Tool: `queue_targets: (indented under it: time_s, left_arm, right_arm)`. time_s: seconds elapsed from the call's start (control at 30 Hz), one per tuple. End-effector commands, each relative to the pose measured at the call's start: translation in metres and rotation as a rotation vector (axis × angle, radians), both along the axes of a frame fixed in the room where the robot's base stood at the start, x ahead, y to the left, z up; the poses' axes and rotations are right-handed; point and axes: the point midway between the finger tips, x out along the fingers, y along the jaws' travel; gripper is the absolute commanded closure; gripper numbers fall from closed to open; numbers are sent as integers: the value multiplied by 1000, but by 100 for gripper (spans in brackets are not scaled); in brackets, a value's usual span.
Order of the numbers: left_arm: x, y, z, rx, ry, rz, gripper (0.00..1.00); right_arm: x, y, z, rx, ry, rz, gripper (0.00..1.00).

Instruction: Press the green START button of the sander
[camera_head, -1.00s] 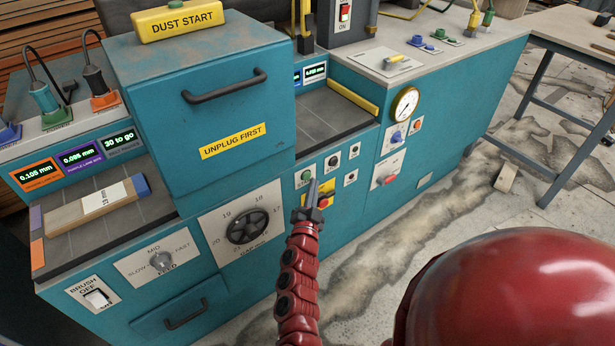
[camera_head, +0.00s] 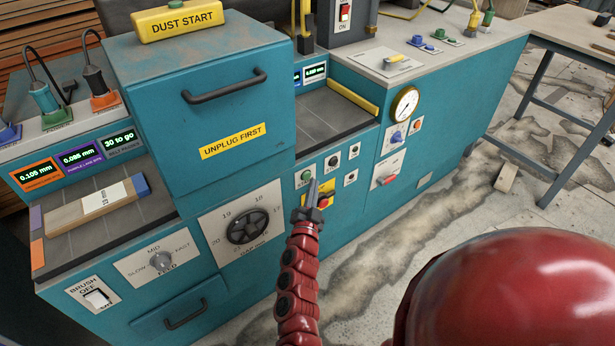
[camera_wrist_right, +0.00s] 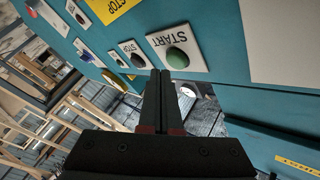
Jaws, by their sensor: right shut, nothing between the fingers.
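The green START button (camera_wrist_right: 177,58) is a round dome on a white plate marked START, on the sander's teal front. In the head view the START plate (camera_head: 304,176) sits at the left of a small group of controls. My right gripper (camera_head: 314,183) is shut and empty, its fingers pointing at the panel just beside the button. In the right wrist view the shut fingertips (camera_wrist_right: 160,73) appear just below and left of the green dome. I cannot tell whether they touch it. My left gripper is not in view.
A yellow STOP plate (camera_wrist_right: 108,8) lies close to the START plate, with other small buttons (camera_head: 333,162) nearby. A thickness handwheel (camera_head: 248,227) is to the left.

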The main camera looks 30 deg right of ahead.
Motion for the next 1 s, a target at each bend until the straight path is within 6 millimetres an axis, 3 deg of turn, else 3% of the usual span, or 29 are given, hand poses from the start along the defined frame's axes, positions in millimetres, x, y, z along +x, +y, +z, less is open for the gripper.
queue_targets:
  time_s: [1.0]
  left_arm:
    - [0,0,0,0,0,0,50]
  right_arm:
    - [9,1,0,0,0,1,100]
